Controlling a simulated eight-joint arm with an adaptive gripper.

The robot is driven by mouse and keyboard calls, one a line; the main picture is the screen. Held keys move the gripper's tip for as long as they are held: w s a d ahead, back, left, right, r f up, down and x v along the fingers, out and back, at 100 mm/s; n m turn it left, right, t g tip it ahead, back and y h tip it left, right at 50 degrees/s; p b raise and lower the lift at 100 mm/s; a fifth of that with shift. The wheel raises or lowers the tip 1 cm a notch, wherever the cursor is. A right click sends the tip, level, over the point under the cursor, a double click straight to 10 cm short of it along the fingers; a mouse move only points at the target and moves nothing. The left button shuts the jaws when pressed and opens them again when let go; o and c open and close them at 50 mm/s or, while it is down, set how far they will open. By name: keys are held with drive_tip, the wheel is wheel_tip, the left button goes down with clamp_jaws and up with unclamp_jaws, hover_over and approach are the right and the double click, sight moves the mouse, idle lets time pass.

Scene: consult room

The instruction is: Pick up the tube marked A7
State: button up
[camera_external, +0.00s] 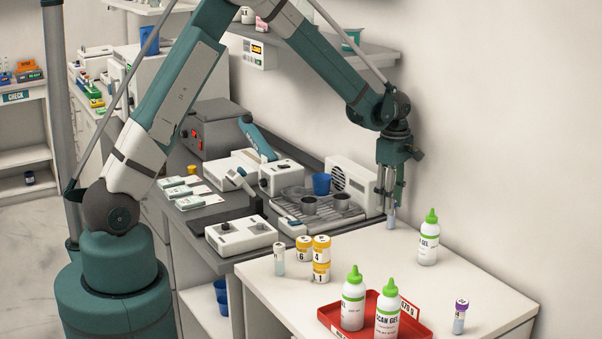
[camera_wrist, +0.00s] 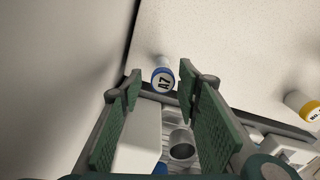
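The tube marked A7 (camera_wrist: 163,78) has a white cap top with a blue ring, seen between and just beyond my fingertips in the wrist view. My gripper (camera_wrist: 161,78) is open, with a gap on each side of the cap. In the external view my gripper (camera_external: 390,198) points straight down over the back of the white table (camera_external: 350,290). A pale tube (camera_external: 391,221) shows just below its fingertips there; its label is not readable in that view.
Yellow-capped jars (camera_external: 321,253) and a white-capped tube (camera_external: 279,260) stand left on the table. A green-capped gel bottle (camera_external: 428,240) stands right of my gripper. A red tray (camera_external: 415,327) with two bottles and a purple-capped tube (camera_external: 460,317) are nearer the front. The wall is close behind.

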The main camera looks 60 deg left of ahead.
sight(391, 217)
drive_tip(key=shift+f, duration=0.1)
drive_tip(key=shift+s+d+f, duration=0.1)
drive_tip(key=shift+d+f, duration=0.05)
drive_tip(key=shift+f, duration=1.1)
drive_tip(key=shift+d+f, duration=0.1)
drive_tip(key=shift+f, duration=1.15)
drive_tip(key=c, duration=0.8)
